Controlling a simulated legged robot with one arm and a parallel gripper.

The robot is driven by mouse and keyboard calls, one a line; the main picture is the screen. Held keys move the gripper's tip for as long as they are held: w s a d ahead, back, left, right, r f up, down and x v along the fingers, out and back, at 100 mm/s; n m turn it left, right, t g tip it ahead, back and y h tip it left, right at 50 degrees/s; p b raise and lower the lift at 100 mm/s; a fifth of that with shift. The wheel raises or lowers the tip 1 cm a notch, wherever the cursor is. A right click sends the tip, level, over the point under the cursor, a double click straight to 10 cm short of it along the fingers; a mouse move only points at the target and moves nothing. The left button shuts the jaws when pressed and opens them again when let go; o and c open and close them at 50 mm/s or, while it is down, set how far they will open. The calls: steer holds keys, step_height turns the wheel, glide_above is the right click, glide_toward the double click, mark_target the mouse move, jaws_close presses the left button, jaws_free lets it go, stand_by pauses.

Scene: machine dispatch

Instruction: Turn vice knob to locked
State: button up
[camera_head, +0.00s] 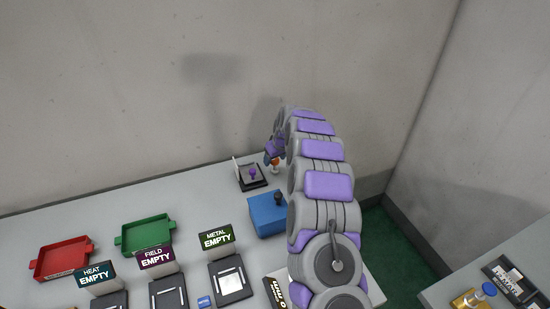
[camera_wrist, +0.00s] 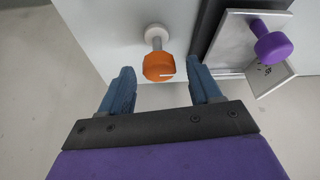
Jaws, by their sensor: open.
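My gripper (camera_wrist: 162,72) is open, its two blue fingers spread in the wrist view. An orange faceted knob (camera_wrist: 158,66) on a pale round stem shows between and just beyond the fingertips, apart from both. In the head view the gripper (camera_head: 273,152) is at the far end of my arm, by the wall, and the orange knob (camera_head: 275,162) shows just below it. No label marks the orange knob as the vice knob, and its locked position cannot be read.
A purple knob (camera_wrist: 274,46) stands on a framed plate right of the fingers. A blue box (camera_head: 266,216) with a dark knob stands nearer on the table. A green tray (camera_head: 145,234), red tray (camera_head: 62,258) and "EMPTY" signs lie left. My arm hides the table's right part.

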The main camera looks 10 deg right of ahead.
steer(key=p+v, duration=0.2)
steer(key=v, duration=1.5)
steer(key=shift+s+d, duration=0.1)
steer(key=s+a+r+g, duration=0.1)
steer(key=s+a+r, duration=0.1)
steer(key=s, duration=0.5)
steer(key=s+a+r+g, duration=0.1)
steer(key=s+a+r, duration=0.15)
steer(key=s, duration=0.55)
steer(key=s+a+r, duration=0.1)
steer(key=s+r, duration=0.1)
steer(key=s, duration=0.5)
steer(key=s+d+f+m+g, duration=0.1)
steer(key=s+m+g, duration=0.1)
steer(key=s, duration=1.4)
steer(key=s+d+f+m+g+h, duration=0.1)
steer(key=s+m, duration=0.1)
steer(key=s, duration=1.3)
steer(key=shift+s+d+f+g+h, duration=0.15)
steer(key=shift+s+d+g+h, duration=0.15)
steer(key=shift+s+d+g, duration=0.1)
